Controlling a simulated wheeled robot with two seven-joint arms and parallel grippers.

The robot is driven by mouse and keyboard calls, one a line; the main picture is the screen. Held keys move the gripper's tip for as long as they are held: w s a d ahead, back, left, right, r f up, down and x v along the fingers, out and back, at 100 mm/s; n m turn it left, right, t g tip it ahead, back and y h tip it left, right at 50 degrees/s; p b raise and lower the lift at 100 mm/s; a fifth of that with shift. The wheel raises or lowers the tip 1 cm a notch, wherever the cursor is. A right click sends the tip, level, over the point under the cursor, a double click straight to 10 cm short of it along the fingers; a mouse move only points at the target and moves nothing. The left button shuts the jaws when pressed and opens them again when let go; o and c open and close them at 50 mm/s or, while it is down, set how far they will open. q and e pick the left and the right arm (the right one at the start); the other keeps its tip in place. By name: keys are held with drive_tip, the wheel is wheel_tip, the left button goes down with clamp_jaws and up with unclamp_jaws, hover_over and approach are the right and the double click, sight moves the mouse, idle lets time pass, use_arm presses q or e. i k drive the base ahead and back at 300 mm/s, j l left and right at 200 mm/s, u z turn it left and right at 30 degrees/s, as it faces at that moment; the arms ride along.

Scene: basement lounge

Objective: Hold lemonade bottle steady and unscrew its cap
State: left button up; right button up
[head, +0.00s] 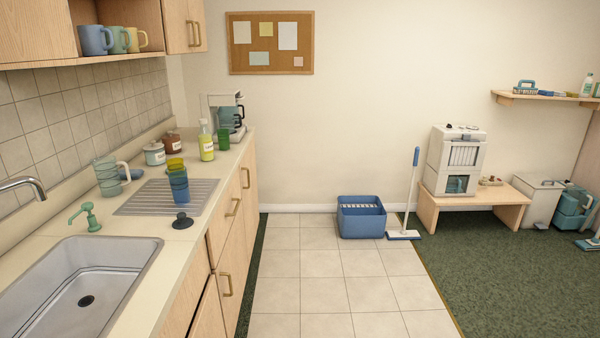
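The likely lemonade bottle (207,147) stands upright on the counter at the left, towards its far end. It holds yellow liquid, has a pale label and narrows to a neck with a pale top. Whether that top is a screwed-on cap is too small to tell. A green cup (223,139) stands just right of the bottle. Neither of my grippers shows in the head view, and nothing is touching the bottle.
On the counter (140,240) are a sink (85,285), a green soap pump (86,216), a ribbed drain mat (145,197), stacked cups (178,182), jars (155,154) and a coffee maker (229,113). The tiled floor (325,275) is clear before a blue bucket (361,220).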

sight(205, 140)
drive_tip(key=i+u, duration=0.1)
drive_tip(key=i, duration=0.9)
drive_tip(key=i+l, duration=0.2)
drive_tip(key=i, duration=0.85)
drive_tip(key=j+u, duration=0.05)
